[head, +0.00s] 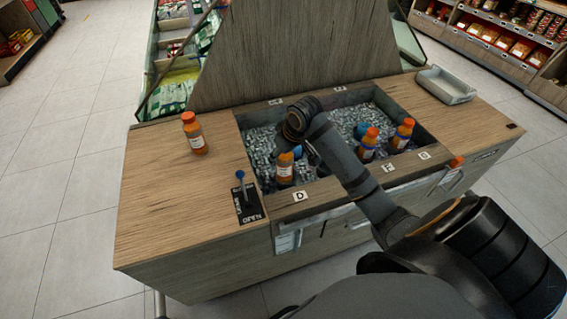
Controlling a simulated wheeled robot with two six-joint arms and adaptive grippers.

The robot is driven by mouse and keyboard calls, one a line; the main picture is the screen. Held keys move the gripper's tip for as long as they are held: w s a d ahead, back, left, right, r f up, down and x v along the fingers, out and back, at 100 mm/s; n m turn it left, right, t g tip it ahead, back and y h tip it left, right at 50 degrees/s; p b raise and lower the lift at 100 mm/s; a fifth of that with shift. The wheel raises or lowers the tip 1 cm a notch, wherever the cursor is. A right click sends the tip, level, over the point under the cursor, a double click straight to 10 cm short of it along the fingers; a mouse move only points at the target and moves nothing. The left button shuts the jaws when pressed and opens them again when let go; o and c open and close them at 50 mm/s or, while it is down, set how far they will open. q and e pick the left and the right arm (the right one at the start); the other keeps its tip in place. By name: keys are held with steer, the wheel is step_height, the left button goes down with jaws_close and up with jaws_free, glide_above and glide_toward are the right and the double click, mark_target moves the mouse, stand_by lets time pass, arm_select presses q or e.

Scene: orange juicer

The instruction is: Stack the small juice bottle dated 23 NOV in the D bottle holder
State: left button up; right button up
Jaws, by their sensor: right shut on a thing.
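The D label (300,196) is on the front rim of the ice-filled bin (245,165). A small orange juice bottle (285,172) with a white label stands upright just behind it. My right gripper (297,153) is shut on this bottle near its top, partly hidden by my own wrist and arm. The date on its label is too small to read. The holder under the bottle is hidden, so I cannot tell whether the bottle is seated. My left gripper is not in view.
Another orange bottle (194,133) stands on the counter's left side. Two bottles (368,145) (403,135) stand in the bin's right half, near the F label (388,168) and G label (424,155). A dark stand (249,205) is left of D. A grey tray (445,86) sits back right.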

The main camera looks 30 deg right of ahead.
step_height(320, 180, down, 6)
steer(key=w+d, duration=0.2)
steer(key=shift+b, duration=0.35)
steer(key=shift+s+f, duration=0.1)
steer(key=shift+f, duration=0.1)
steer(key=shift+f, duration=0.15)
steer(key=o, duration=1.4)
